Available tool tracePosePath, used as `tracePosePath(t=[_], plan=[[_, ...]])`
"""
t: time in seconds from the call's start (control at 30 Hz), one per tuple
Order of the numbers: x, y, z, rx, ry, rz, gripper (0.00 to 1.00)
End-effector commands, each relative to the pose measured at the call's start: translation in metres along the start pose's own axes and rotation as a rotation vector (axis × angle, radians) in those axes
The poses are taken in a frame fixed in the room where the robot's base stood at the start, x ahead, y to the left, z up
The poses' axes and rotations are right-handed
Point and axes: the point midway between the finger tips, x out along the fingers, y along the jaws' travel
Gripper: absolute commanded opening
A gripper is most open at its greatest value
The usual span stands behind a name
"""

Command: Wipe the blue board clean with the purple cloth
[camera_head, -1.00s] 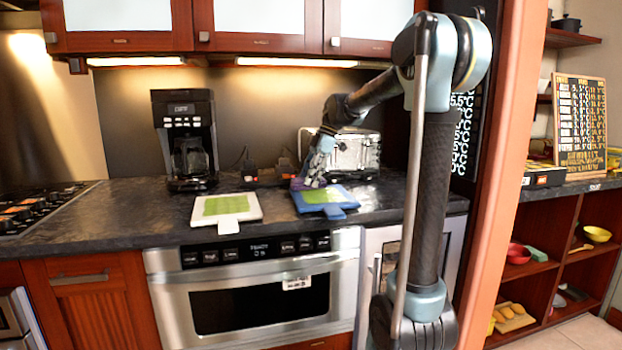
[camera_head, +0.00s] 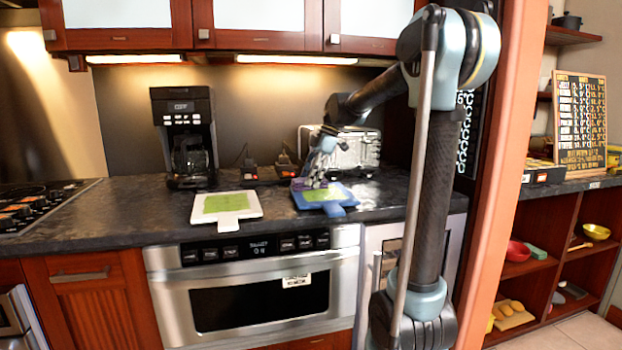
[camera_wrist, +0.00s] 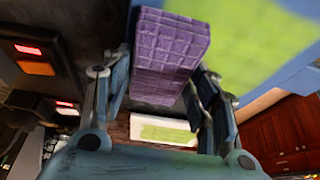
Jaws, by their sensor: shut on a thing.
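The blue board (camera_head: 338,207) lies flat near the counter's front edge, its handle toward me. A yellow-green patch (camera_head: 322,195) covers much of its face. In the wrist view the board (camera_wrist: 293,77) and its patch (camera_wrist: 262,35) fill the upper right. My gripper (camera_head: 320,172) is over the board's back part. It is shut on the purple cloth (camera_wrist: 170,42), a thick, quilted-looking block between the fingers. In the head view the fingers mostly hide the cloth. I cannot tell whether it touches the board.
A white board (camera_head: 254,202) with a green patch lies to the left. A coffee maker (camera_head: 185,135) stands behind it. A silver toaster (camera_head: 355,150) stands close behind the blue board. Small dark devices with red lights (camera_head: 285,165) sit between them.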

Motion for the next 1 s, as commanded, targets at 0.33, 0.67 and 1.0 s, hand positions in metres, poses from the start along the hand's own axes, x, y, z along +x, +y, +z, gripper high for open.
tracePosePath(t=[0.33,0.67,1.0], plan=[[0.0,-0.011,0.0,0.0,0.0,0.0,0.23],[0.002,-0.029,0.0,0.0,0.0,0.0,0.23],[0.002,-0.043,-0.001,0.0,-0.001,-0.001,0.23]])
